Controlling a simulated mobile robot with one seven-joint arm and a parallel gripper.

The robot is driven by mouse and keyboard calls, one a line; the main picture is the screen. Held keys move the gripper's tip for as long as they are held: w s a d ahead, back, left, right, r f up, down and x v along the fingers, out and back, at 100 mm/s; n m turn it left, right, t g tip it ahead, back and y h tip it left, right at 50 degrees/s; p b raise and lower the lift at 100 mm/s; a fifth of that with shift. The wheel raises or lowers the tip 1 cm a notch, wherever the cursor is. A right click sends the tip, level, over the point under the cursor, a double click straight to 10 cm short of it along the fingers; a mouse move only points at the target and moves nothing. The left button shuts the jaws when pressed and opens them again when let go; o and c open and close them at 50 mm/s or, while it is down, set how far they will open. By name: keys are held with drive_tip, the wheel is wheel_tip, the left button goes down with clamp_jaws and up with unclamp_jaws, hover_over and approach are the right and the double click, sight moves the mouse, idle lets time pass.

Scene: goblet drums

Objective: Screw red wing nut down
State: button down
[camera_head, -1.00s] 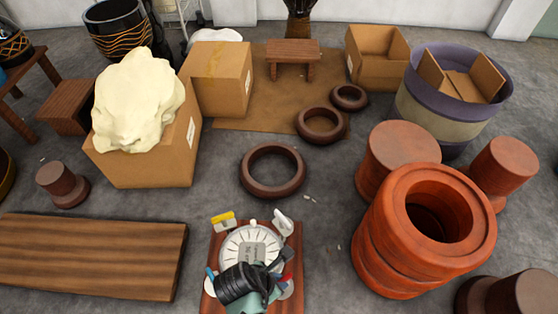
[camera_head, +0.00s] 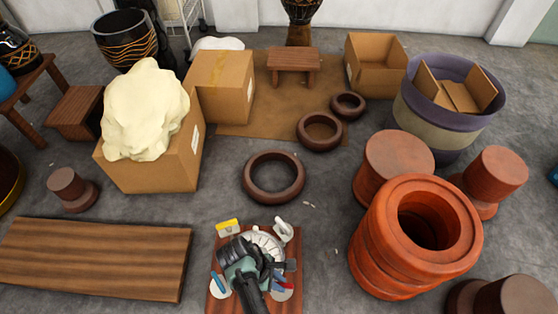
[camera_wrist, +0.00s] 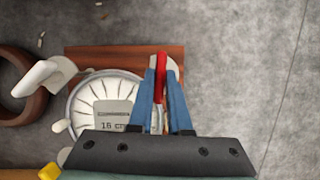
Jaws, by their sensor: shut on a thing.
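The red wing nut (camera_wrist: 164,69) shows as a narrow red piece between the blue fingers of my gripper (camera_wrist: 159,76) in the wrist view. My gripper is shut on it, beside the round pale dial marked 16 cm (camera_wrist: 100,100). Its lower part is hidden by the fingers, and I cannot tell how far down it sits. In the head view my gripper (camera_head: 280,270) is over the right side of the small wooden board (camera_head: 222,250), and my wrist covers part of the dial (camera_head: 262,238).
The board also bears a yellow-and-white piece (camera_head: 227,226), a white piece (camera_head: 285,228) and a blue piece (camera_head: 217,281). A dark ring (camera_head: 273,198) lies just behind the board. A wooden plank (camera_head: 90,260) is at left and a large red drum shell (camera_head: 390,250) at right.

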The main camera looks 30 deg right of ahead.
drive_tip(key=m, duration=0.2)
drive_tip(key=m+g+y, duration=0.1)
drive_tip(key=m, duration=0.2)
drive_tip(key=shift+d+m+y, duration=0.15)
drive_tip(key=shift+m+y, duration=0.15)
drive_tip(key=m+y, duration=0.1)
drive_tip(key=m, duration=0.3)
drive_tip(key=shift+w+d+m+g+y, duration=0.1)
drive_tip(key=shift+m+g+y, duration=0.2)
drive_tip(key=shift+g+y, duration=0.1)
drive_tip(key=m+y, duration=0.1)
drive_tip(key=m, duration=0.3)
drive_tip(key=shift+d+y, duration=0.1)
drive_tip(key=shift+y, duration=0.3)
drive_tip(key=m+t+y, duration=0.1)
drive_tip(key=m, duration=0.3)
drive_tip(key=shift+d+m+p, duration=0.1)
drive_tip(key=shift+m+p, duration=0.2)
drive_tip(key=shift+p, duration=0.1)
drive_tip(key=c, duration=0.9)
unclamp_jaws()
drive_tip(key=shift+o, duration=0.2)
